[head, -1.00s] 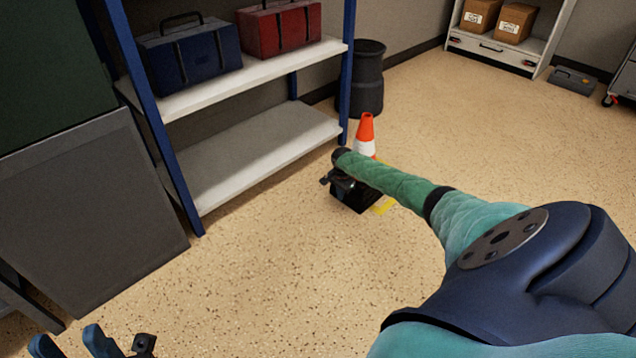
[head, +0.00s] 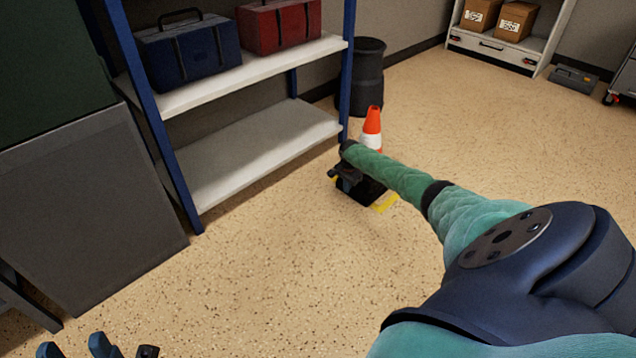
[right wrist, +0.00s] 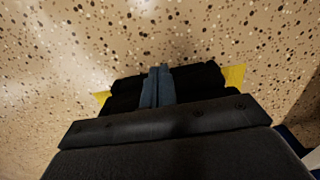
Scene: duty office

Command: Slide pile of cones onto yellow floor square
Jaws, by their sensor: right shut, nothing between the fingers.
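The pile of cones, orange with a white band (head: 372,130), stands upright on a black base near the shelf's front corner. The base (right wrist: 205,78) lies over the yellow floor square (head: 386,203), covering most of it. Yellow shows on both sides of the base in the right wrist view (right wrist: 234,76). My right gripper (right wrist: 158,72) is shut and empty, low at the near side of the base; its fingertips seem to touch it. My right forearm hides part of the pile in the head view. My left gripper (head: 75,348) is open at the bottom left edge, away from the cones.
A blue-framed shelf (head: 245,152) with a blue toolbox (head: 188,52) and a red toolbox (head: 280,28) stands left of the cones. A black bin (head: 367,75) stands behind them.

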